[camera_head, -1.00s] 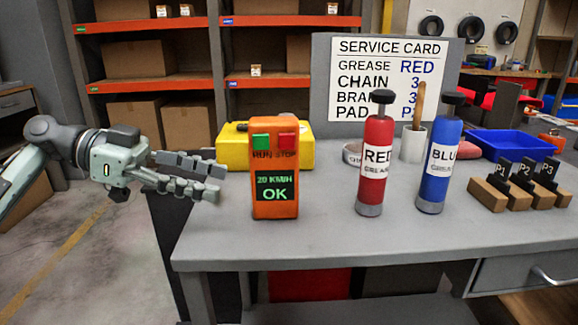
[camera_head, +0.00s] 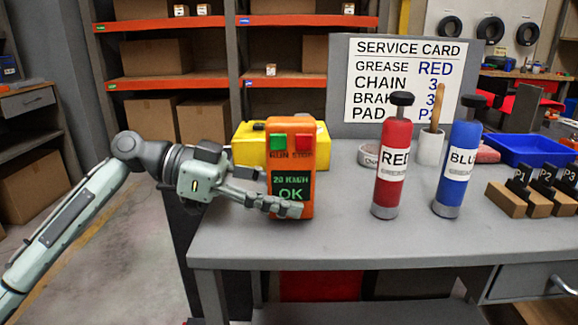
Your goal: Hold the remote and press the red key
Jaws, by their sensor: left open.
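The orange remote (camera_head: 306,179) stands upright near the left end of the grey workbench (camera_head: 330,244). It has a green key (camera_head: 277,142) marked RUN, a red key (camera_head: 303,141) marked STOP, and a dark screen (camera_head: 291,185) reading 20 KM/H and OK. My left gripper (camera_head: 280,195) is open and comes in from the left at the remote's lower half. One finger lies across the front, over the lower screen edge. The other finger goes behind the remote, its tip hidden. Whether the fingers touch it I cannot tell. My right gripper is out of view.
A yellow case (camera_head: 322,147) stands close behind the remote. A red bottle (camera_head: 393,165) and a blue bottle (camera_head: 456,170) stand to the right, with wooden blocks (camera_head: 507,198) and a blue tray (camera_head: 520,150) beyond. The bench front right of the remote is clear.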

